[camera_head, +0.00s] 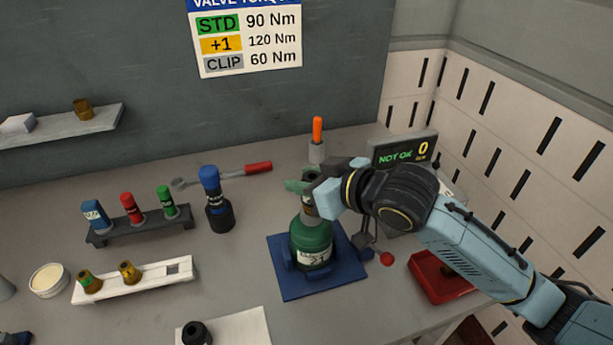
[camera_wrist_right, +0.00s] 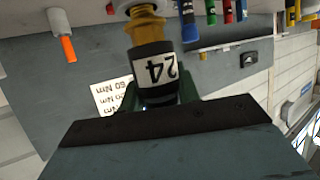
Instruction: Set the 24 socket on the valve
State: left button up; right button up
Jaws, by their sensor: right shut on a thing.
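The green cylinder (camera_head: 311,243) stands upright in a blue holder (camera_head: 352,277) right of the middle of the table. My right gripper (camera_head: 310,190) is above its top, shut on the 24 socket. In the right wrist view, which is upside down, the socket (camera_wrist_right: 154,70) is a black sleeve with a white band marked 24, between the green fingertips. The brass valve (camera_wrist_right: 146,30) lies directly below the socket in space and lines up with it. How far the socket sits over the valve cannot be told. My left gripper is not in view.
A rack (camera_head: 140,229) with blue, red and green pieces stands left, beside a blue-topped black tool (camera_head: 215,200). A red-handled wrench (camera_head: 230,172) lies behind. A white tray (camera_head: 150,279) holds brass fittings. A red tray (camera_head: 430,285) and a NOT OK display (camera_head: 400,152) are right.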

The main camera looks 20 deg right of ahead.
jog(key=shift+f, duration=0.65)
jog(key=o, duration=1.1)
notch_tip(320, 180, up, 6)
jog(key=p, duration=0.7)
jog(key=shift+f, duration=0.1)
